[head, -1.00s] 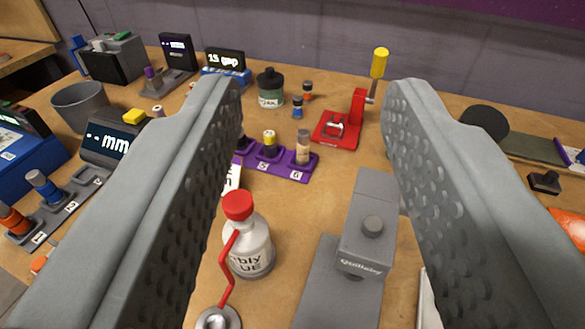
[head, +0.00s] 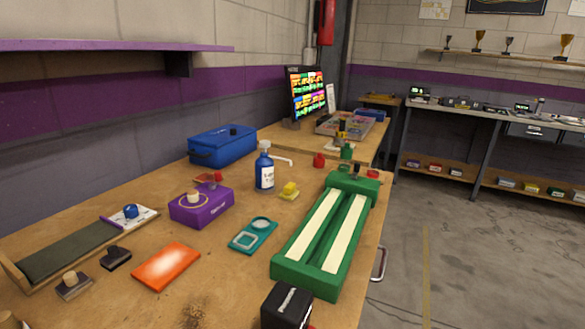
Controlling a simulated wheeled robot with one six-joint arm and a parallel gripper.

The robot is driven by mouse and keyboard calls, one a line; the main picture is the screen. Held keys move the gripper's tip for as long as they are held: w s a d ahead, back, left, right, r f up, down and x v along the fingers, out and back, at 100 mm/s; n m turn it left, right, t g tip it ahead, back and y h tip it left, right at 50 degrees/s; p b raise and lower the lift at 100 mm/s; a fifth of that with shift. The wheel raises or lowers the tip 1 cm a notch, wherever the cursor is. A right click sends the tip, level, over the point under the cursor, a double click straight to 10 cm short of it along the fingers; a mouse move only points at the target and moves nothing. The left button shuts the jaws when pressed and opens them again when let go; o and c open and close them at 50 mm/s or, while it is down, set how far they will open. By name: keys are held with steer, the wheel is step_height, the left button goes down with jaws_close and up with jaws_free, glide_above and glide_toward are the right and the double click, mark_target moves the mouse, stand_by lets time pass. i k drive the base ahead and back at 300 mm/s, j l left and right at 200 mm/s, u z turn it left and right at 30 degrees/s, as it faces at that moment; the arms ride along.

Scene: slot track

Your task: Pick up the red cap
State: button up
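My gripper is not in view. The white glue bottle with a red cap is not in view either. A small red cap-like piece (head: 319,160) stands on the bench near the back, right of the blue pump bottle (head: 265,172). Another small red piece (head: 372,174) is at the far end of the green twin-lane track (head: 290,268). A flat red piece (head: 208,177) lies behind the purple box (head: 202,206). I cannot tell whether any of these is the red cap.
An orange pad (head: 166,266), a teal tray (head: 253,235), a yellow block (head: 289,190) and a blue case (head: 222,146) are on the wooden bench. A black box (head: 287,305) is at the front edge. Open floor (head: 450,270) lies to the right.

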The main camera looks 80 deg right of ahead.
mark_target(319, 161)
steer(key=z, duration=2.7)
